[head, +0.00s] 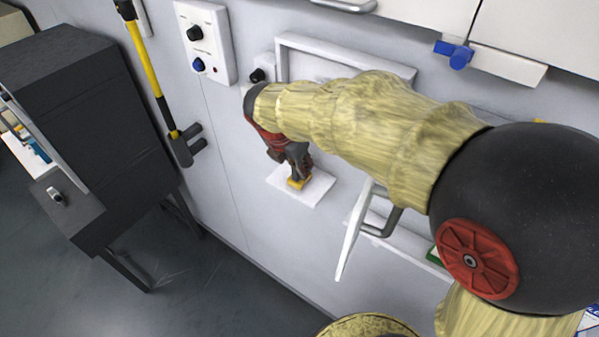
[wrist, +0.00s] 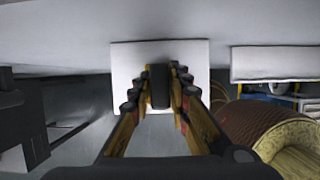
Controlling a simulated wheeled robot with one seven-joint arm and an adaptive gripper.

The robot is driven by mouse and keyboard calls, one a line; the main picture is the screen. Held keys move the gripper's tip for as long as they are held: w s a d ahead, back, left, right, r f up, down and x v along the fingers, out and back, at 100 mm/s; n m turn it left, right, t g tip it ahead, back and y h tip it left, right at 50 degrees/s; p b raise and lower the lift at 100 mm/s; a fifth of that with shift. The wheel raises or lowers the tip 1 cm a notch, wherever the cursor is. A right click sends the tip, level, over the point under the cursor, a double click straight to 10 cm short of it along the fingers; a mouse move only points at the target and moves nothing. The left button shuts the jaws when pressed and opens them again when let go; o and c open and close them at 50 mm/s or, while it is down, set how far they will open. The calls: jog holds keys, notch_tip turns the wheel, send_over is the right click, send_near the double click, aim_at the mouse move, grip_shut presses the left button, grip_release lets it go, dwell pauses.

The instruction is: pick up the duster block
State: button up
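The duster block shows in the wrist view as a narrow dark upright block (wrist: 159,87) in front of a white shelf.
The white shelf (head: 318,191) juts from the pale wall. A white panel with a metal handle (head: 381,222) stands out close on its right. A control box (head: 206,42) and a yellow-handled tool (head: 148,62) hang at left, near a black cabinet (head: 95,120).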

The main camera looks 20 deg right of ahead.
grip_shut()
jog(key=shift+w+r, duration=0.1)
jog(key=shift+r, duration=0.7)
jog(key=s+r, duration=1.1)
jog(key=s, duration=0.3)
jog(key=shift+a+r+b, duration=0.2)
jog(key=shift+a+b, duration=0.1)
jog(key=shift+b, duration=0.15)
